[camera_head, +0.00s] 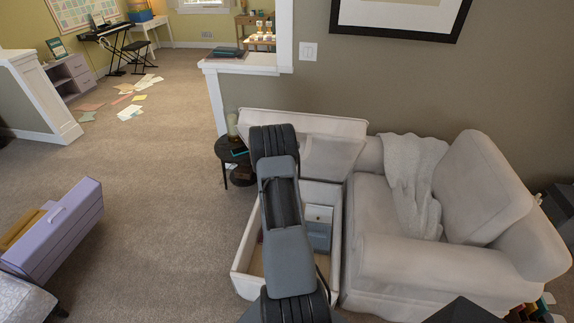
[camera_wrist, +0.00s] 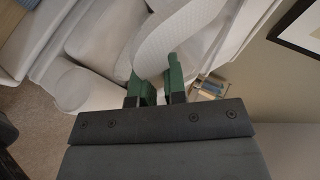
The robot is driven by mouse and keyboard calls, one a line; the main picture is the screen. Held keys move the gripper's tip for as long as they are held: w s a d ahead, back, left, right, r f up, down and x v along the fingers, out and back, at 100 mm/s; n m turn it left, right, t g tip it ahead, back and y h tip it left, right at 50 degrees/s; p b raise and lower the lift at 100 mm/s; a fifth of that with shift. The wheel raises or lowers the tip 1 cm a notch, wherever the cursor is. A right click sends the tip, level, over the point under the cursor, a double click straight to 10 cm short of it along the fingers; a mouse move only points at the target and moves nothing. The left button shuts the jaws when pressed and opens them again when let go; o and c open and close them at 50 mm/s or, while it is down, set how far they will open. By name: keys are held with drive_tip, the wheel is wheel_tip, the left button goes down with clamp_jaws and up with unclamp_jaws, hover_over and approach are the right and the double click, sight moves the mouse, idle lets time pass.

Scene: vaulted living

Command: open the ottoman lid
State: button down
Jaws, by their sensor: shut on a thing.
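The ottoman (camera_head: 336,250) is a cream box left of the armchair in the head view. Its lid (camera_head: 325,128) stands raised at the back near the wall, with its padded underside facing the room. My dark arm crosses in front of the box and hides part of the lid and the inside. Where the strap joins the lid is not clear. The gripper's fingers are hidden in the head view.
Inside the ottoman are a blue-grey item (camera_head: 319,238) and a small white box (camera_head: 319,213). A dark round side table (camera_head: 224,148) stands close at the left. The armchair (camera_head: 395,268) adjoins at the right. Carpet (camera_head: 165,200) is clear to the left.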

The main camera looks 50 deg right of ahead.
drive_tip(key=shift+w+d+r, duration=0.6)
drive_tip(key=shift+d+r, duration=0.1)
drive_tip(key=c, duration=1.4)
unclamp_jaws()
drive_tip(key=shift+c, duration=0.2)
drive_tip(key=shift+o, duration=1.3)
drive_tip(key=shift+s, duration=0.15)
drive_tip(key=b+v, duration=0.1)
drive_tip(key=v, duration=1.2)
drive_tip(key=shift+a+r+b, duration=0.15)
drive_tip(key=shift+a+b, duration=0.15)
drive_tip(key=shift+b, duration=0.1)
